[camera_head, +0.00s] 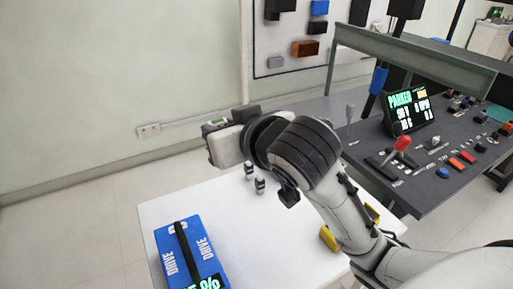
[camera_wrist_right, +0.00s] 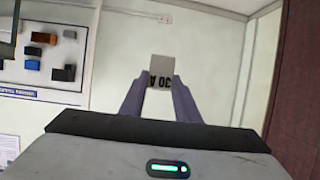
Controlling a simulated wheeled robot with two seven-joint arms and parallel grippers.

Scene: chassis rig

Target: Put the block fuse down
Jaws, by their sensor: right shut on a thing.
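The block fuse (camera_wrist_right: 160,68) is a small pale block with dark "30 A" lettering, seen upside down in the right wrist view. My right gripper (camera_wrist_right: 160,86) is shut on it, with one finger on each side. Behind the fuse in that view is a plain wall. In the head view my right gripper (camera_head: 226,143) is above the far edge of the white table (camera_head: 160,212). My left gripper is not in view.
A blue box marked DRIVE (camera_head: 206,245) with a black handle lies on the table's left. Two small dark-and-white pieces (camera_head: 260,186) stand near the middle. A yellow item (camera_head: 328,238) lies at the right. A grey control desk (camera_head: 440,180) stands to the right, with a panel of blocks behind.

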